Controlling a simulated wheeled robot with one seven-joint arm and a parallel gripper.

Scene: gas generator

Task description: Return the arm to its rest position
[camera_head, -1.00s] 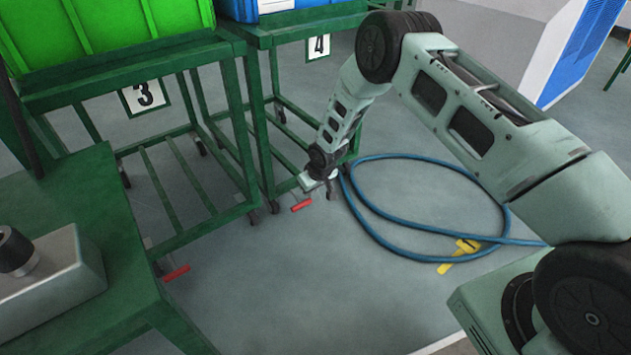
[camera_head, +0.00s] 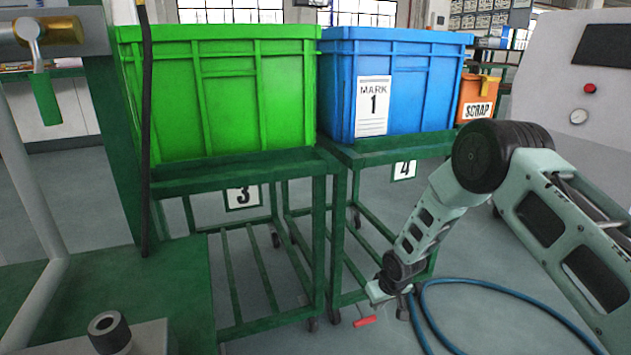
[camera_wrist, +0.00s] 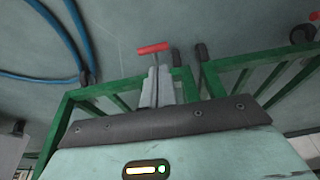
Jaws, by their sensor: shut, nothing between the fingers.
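My arm (camera_head: 565,225) reaches in from the right in the head view, bends at a dark elbow joint and hangs down to the left. My gripper (camera_head: 378,292) is at its lower end, in front of the cart with sign 4. It looks small there and partly merges with the cart behind. In the wrist view the light grey fingers (camera_wrist: 157,92) are together, with nothing held. A red handle (camera_wrist: 153,48) on a thin rod shows beyond them, apart from the fingers as far as I can tell.
A green bin (camera_head: 230,95) and a blue bin (camera_head: 415,85) stand on green carts. An orange scrap bin (camera_head: 477,98) is behind. A blue hose (camera_head: 490,284) lies on the floor by my gripper. A grey machine (camera_head: 545,75) stands at right.

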